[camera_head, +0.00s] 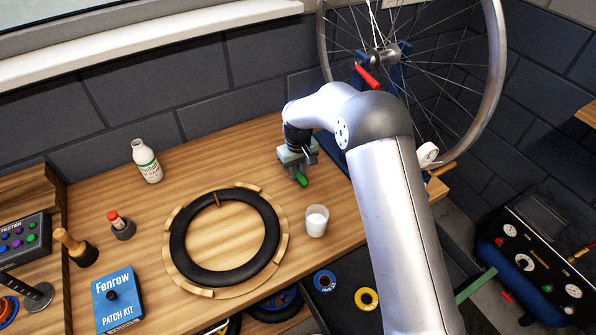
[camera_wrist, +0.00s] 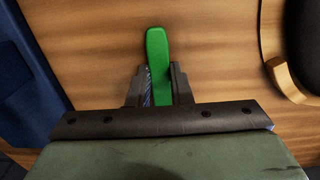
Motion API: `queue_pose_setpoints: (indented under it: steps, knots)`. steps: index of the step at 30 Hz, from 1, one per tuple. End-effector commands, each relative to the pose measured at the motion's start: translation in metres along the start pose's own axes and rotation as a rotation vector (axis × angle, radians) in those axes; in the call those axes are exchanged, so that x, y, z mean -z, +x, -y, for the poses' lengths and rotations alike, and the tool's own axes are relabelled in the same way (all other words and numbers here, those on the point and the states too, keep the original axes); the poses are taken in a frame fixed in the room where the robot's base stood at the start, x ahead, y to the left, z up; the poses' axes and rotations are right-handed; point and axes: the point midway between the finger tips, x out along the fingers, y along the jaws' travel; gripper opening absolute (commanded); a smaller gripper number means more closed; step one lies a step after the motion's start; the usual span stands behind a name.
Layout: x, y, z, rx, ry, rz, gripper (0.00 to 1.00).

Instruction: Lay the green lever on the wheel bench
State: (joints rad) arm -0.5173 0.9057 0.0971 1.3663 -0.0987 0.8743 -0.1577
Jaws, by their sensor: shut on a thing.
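The green lever (camera_head: 302,180) shows at the tip of my gripper (camera_head: 298,167), over the back right part of the wooden bench (camera_head: 215,146). In the wrist view my gripper (camera_wrist: 158,88) is shut on the green lever (camera_wrist: 157,50). The lever's rounded end points away from the palm, and its other end is hidden between the fingers. Bare bench wood (camera_wrist: 215,50) lies behind the lever. I cannot tell whether the lever touches the wood.
A black tyre (camera_head: 178,245) lies on a wooden ring (camera_head: 283,222). A white cup (camera_head: 316,221) stands right of it, a bottle (camera_head: 146,161) at the back left. A spoked wheel (camera_head: 495,60) stands behind my arm. The wood around my gripper looks clear.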

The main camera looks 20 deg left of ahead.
Motion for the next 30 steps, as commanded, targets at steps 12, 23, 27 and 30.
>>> queue_pose_setpoints:
  steps: [12,23,27,30]
  knots:
    - [0.000,0.002,0.000,0.000,0.000,0.000,0.41]
    - [0.000,-0.009,0.000,0.000,0.000,-0.002,0.41]
    - [0.001,-0.036,0.000,-0.001,0.000,-0.003,0.41]
    - [0.001,-0.060,0.000,-0.001,0.001,-0.003,0.41]
